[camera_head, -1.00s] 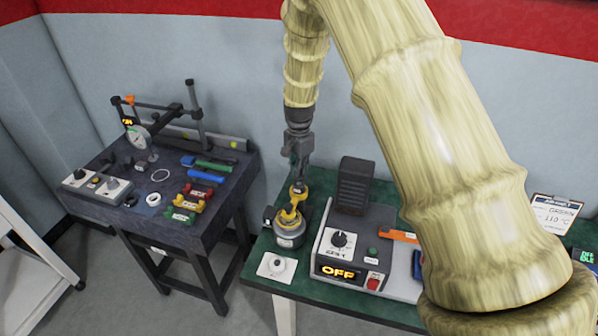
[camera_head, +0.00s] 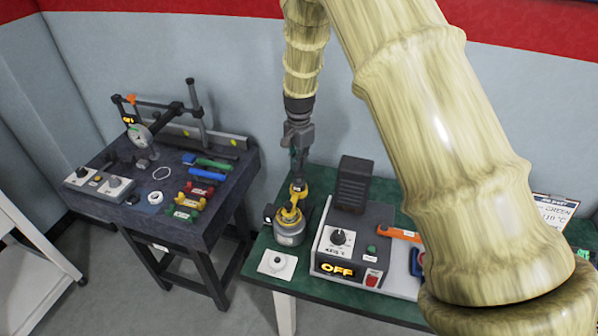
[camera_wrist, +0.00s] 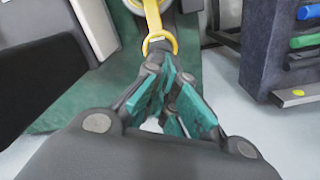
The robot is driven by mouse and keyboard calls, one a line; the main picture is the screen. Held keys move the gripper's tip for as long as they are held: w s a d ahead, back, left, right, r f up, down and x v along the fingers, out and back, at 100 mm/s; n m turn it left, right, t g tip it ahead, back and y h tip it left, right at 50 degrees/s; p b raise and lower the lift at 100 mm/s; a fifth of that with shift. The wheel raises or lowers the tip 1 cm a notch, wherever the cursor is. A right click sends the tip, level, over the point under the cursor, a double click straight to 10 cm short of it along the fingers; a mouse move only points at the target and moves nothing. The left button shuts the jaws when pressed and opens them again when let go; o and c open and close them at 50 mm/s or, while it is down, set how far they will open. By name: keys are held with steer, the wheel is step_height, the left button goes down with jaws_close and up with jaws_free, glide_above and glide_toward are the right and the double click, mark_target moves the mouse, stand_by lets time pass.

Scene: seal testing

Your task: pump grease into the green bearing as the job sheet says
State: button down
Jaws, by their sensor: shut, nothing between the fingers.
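The green block (camera_head: 182,212), perhaps the green bearing, lies at the front of the coloured row on the left dark table. My gripper (camera_head: 299,176) points down just above that handle, shut and empty. In the wrist view, the teal fingertips (camera_wrist: 172,100) are close to the yellow loop (camera_wrist: 160,43); contact is unclear.
A control box (camera_head: 341,245) with a dial and an "OFF" display stands right of the pot. A white plate with a round knob (camera_head: 277,263) lies in front. A dial gauge stand (camera_head: 143,135) and knob boxes are on the left table. A floor gap separates the tables.

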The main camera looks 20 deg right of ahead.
mark_target(299, 172)
steer(key=shift+f, duration=0.15)
steer(key=shift+f+b, duration=0.75)
steer(key=shift+f, duration=1.3)
steer(key=shift+r, duration=0.15)
steer(key=shift+r+p, duration=1.35)
steer(key=shift+r, duration=0.75)
steer(key=shift+f, duration=0.2)
